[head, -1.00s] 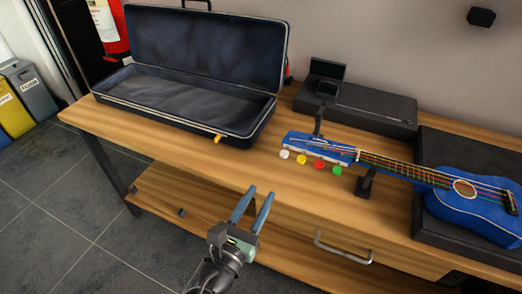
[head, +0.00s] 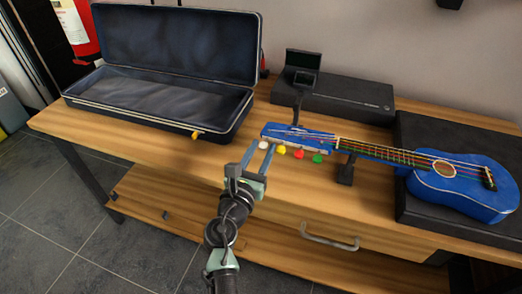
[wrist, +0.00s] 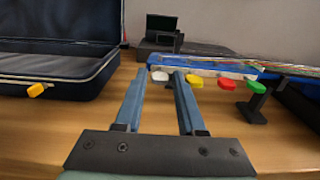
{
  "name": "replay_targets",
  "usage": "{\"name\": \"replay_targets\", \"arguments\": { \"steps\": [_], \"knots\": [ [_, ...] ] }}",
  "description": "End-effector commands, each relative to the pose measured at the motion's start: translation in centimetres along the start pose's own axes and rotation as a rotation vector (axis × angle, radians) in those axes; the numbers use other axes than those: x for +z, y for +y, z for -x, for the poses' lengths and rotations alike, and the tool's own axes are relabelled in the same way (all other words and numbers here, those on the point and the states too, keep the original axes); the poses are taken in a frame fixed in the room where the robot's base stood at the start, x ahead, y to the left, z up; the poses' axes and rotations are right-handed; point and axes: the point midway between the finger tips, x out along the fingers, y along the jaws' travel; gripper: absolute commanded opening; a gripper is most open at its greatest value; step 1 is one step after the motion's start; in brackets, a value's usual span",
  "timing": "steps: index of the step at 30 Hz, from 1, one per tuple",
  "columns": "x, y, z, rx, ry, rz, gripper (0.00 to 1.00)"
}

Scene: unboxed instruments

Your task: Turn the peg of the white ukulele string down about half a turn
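The blue ukulele (head: 458,186) lies at the right with its headstock (head: 300,136) pointing left. Along the headstock's near edge are the white peg (head: 263,145), yellow peg (head: 281,150), red peg (head: 298,154) and green peg (head: 317,158). My gripper (head: 257,154) is open and empty over the table's front part, its fingers pointing at the white peg. In the wrist view the white peg (wrist: 160,76) appears between the two fingertips, at or just beyond them; I cannot tell any contact. The yellow peg (wrist: 194,81) is just right of the right finger.
An open dark case (head: 160,113) with a yellow latch (head: 196,135) stands on the left. A stand (head: 345,172) supports the neck. A small device with a screen (head: 302,61) and a black box (head: 335,96) are behind. The wooden table (head: 225,165) is bare in front of the case.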

Motion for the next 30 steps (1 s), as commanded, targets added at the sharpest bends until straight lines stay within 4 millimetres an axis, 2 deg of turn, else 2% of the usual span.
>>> {"name": "replay_targets", "arguments": {
  "steps": [3, 9, 10, 22, 30],
  "knots": [
    [0.01, 0.0, 0.01, 0.0, 0.0, 0.0, 0.39],
    [0.01, 0.0, 0.03, 0.0, 0.0, 0.0, 0.03],
    [0.01, 0.01, 0.03, 0.0, 0.0, 0.0, 0.0],
    [-0.04, 0.02, 0.04, 0.0, 0.0, -0.023, 0.0],
    [-0.16, -0.03, 0.03, 0.0, 0.0, -0.155, 0.0]
  ]
}}
